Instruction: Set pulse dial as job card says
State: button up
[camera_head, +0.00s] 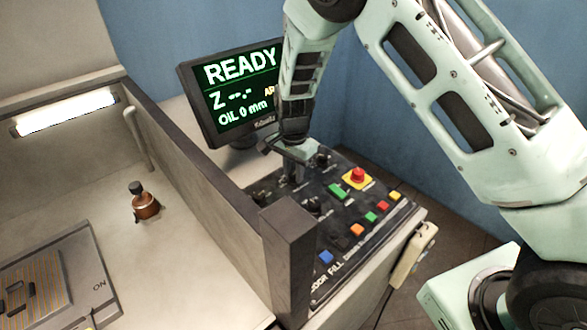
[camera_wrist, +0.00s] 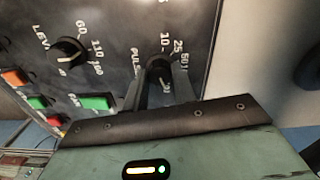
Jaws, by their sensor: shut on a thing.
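The pulse dial (camera_wrist: 158,63) is a dark round knob on the black control panel, partly hidden by my gripper in the wrist view. White marks around it include 10, 25 and 50, with the partly covered word PULSE beside it. My gripper (camera_wrist: 161,76) is shut on this knob, one finger on each side. In the head view my gripper (camera_head: 292,176) reaches down onto the panel and hides the knob. The knob's pointer setting cannot be read. No job card can be made out in either view.
A level dial (camera_wrist: 69,52) sits beside it, with a green button (camera_wrist: 95,102) close by. The panel (camera_head: 335,225) also bears a red emergency button (camera_head: 357,175). A monitor (camera_head: 230,95) reading READY stands behind. A dark tank wall (camera_head: 190,150) borders the panel's left.

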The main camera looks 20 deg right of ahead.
aim_at(294, 174)
jog(key=shift+r+m, duration=0.1)
jog(key=shift+m, duration=0.2)
jog(key=o, duration=1)
notch_tip(294, 174, up, 17)
jog(key=b, duration=0.3)
jog(key=shift+r, duration=0.2)
jog(key=shift+s+f, duration=0.1)
